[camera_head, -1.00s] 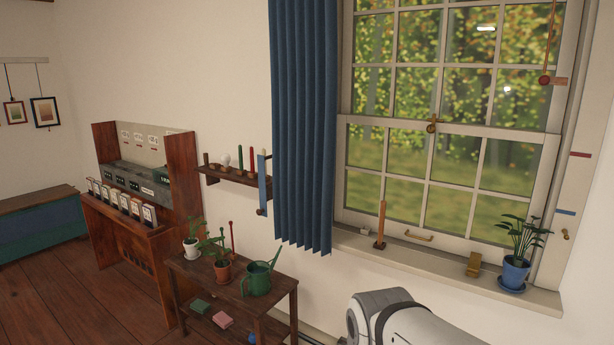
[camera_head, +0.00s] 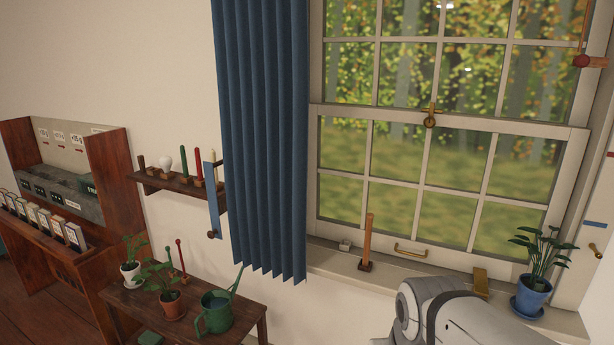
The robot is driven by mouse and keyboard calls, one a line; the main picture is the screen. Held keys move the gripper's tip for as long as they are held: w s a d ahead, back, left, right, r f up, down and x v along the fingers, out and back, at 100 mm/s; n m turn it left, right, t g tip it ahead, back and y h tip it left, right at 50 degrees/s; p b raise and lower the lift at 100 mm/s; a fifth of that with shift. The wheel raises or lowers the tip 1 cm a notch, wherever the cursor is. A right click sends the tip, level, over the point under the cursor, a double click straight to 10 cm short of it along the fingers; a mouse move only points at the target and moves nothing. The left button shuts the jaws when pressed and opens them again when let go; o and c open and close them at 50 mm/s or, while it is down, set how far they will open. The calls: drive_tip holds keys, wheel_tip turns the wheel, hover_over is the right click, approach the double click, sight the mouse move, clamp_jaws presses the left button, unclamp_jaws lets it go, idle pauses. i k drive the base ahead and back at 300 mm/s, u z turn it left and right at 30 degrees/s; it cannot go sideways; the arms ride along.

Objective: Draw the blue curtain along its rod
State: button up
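The blue curtain (camera_head: 262,140) hangs in vertical folds at the left side of the window (camera_head: 440,150). It is gathered narrow, and its lower hem hangs just below the sill level. The rod is above the picture and hidden from view. A white and grey part of my arm (camera_head: 450,315) shows at the bottom right, below the sill. My gripper is out of view, so its state and any contact with the curtain do not show.
A small shelf (camera_head: 165,186) with upright pegs and a blue strip (camera_head: 212,190) sits left of the curtain. A wooden table (camera_head: 245,317) with a green watering can (camera_head: 216,313) stands below. The sill holds a wooden peg (camera_head: 367,245) and a plant in a blue pot (camera_head: 531,297).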

sight(262, 65)
drive_tip(key=u, duration=0.2)
drive_tip(key=i, duration=0.9)
drive_tip(key=u, duration=0.6)
